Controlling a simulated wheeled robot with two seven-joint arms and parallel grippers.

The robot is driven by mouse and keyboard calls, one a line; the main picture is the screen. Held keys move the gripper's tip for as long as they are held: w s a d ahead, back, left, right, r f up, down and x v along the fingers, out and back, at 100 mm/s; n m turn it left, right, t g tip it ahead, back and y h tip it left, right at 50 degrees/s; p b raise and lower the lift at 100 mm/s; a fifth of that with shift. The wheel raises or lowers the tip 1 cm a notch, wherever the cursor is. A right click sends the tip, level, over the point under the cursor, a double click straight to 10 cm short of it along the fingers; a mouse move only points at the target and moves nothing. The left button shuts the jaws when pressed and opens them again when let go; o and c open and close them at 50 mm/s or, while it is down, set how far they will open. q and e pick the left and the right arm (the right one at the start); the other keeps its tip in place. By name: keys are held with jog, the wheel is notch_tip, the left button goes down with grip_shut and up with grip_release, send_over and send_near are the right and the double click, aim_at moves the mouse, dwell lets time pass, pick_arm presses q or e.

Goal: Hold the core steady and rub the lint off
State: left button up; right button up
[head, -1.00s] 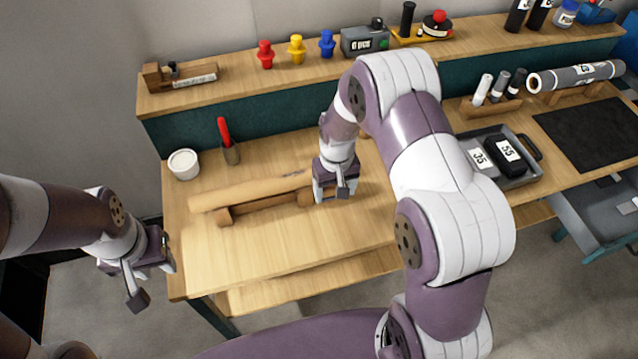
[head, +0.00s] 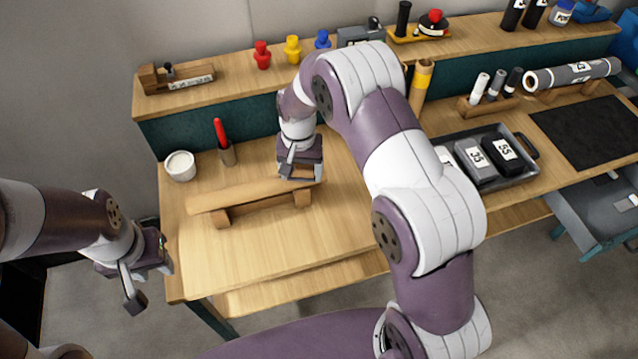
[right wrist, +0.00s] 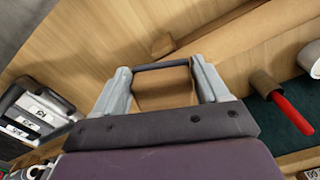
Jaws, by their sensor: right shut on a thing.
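The core (head: 240,196) is a long tan tube lying across a wooden cradle (head: 262,207) on the bench. It also shows in the right wrist view (right wrist: 262,38). My right gripper (head: 299,175) is over the core's right end and hides it. It is shut on a small brown piece (right wrist: 163,88) with a dark edge, between its fingers in the right wrist view. Whether this piece touches the core is hard to tell. Any lint under the gripper is hidden. My left gripper (head: 150,284) is open and empty, off the bench's left edge.
A white cup (head: 181,166) and a red-handled tool (head: 221,134) in a holder stand behind the core. A raised shelf (head: 225,92) runs along the back. A tray of dark blocks (head: 520,176) lies to the right. The bench front is clear.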

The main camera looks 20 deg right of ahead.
aim_at(273, 184)
jog(key=w+a+m, duration=0.1)
jog(key=a, duration=0.1)
jog(key=w+a+m, duration=0.1)
jog(key=a+m, duration=0.1)
jog(key=a, duration=0.1)
jog(key=w+a+m, duration=0.1)
jog(key=a, duration=0.2)
jog(key=shift+f+m, duration=0.1)
jog(key=shift+m, duration=0.3)
jog(key=shift+w+d+f, duration=0.1)
jog(key=shift+w+d, duration=0.1)
jog(key=shift+d, duration=0.45)
jog(key=d, duration=0.9)
jog(key=shift+s+d, duration=0.1)
jog(key=shift+d, duration=0.05)
notch_tip(273, 184, up, 3)
jog(key=shift+d, duration=0.15)
jog(key=shift+r, duration=0.35)
